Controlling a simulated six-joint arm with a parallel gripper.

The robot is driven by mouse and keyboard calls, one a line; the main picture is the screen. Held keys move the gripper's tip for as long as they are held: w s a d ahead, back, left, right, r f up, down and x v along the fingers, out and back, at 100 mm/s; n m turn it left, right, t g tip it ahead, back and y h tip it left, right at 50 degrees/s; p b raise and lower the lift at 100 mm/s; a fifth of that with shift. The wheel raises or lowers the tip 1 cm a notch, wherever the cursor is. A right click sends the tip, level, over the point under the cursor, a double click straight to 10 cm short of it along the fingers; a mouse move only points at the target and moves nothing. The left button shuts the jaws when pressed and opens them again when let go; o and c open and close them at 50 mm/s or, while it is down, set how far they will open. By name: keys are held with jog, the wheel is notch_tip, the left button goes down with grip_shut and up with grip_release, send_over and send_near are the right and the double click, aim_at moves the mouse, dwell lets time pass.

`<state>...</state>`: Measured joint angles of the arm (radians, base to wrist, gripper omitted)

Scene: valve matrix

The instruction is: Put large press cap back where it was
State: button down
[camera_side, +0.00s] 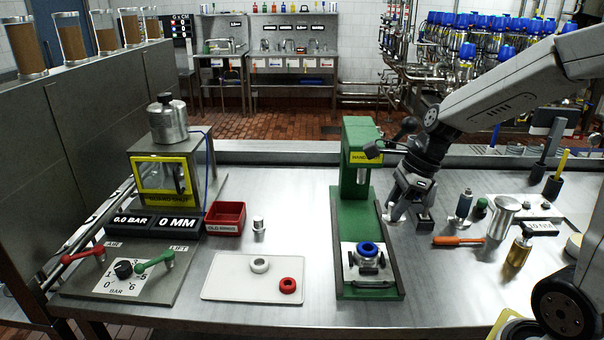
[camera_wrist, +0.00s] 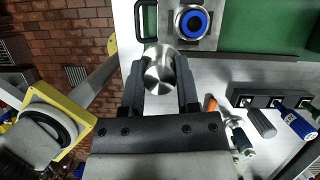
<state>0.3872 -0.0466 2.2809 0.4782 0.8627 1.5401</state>
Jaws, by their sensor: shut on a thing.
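My gripper (camera_side: 400,207) is shut on a round, shiny metal piece, which looks like the large press cap (camera_wrist: 160,70). In the wrist view the cap's flat round face shows between the two dark fingers (camera_wrist: 160,88). In the side view my gripper is just right of the green hand press (camera_side: 357,205), above the steel bench, and the cap is hard to make out there. A blue ring (camera_side: 367,248) sits on the fixture at the press's foot; it also shows in the wrist view (camera_wrist: 193,21), beyond the cap.
A dark rack (camera_wrist: 272,95) lies right of my gripper in the wrist view. An orange-handled tool (camera_side: 459,241), a metal cylinder (camera_side: 503,217) and a brass-based tool (camera_side: 520,246) stand or lie to the right. A white tray (camera_side: 225,290) with a white and a red ring lies left of the press.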

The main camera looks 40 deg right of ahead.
jog(key=w+a+f+m, duration=0.1)
jog(key=w+f, duration=0.1)
jog(key=w, duration=0.5)
jog(key=w+a+f+m+t, duration=0.1)
jog(key=w+a+f+m, duration=0.1)
jog(key=w, duration=0.5)
jog(key=shift+f+m+h, duration=0.3)
jog(key=shift+f+h, duration=0.1)
jog(key=shift+f, duration=0.25)
jog(key=w+f, duration=0.2)
jog(key=w, duration=0.2)
jog(key=w+f, duration=0.3)
jog(key=w, duration=0.1)
jog(key=w+f, duration=0.3)
jog(key=w, duration=0.1)
jog(key=shift+w+d+f, duration=0.1)
jog(key=shift+d+f, duration=0.05)
jog(key=shift+d, duration=0.25)
jog(key=shift+w+f, duration=0.55)
jog(key=shift+w+d+f, duration=0.1)
jog(key=shift+w+f, duration=0.05)
jog(key=shift+f, duration=0.05)
jog(key=shift+w+f, duration=0.1)
jog(key=shift+f, duration=1.5)
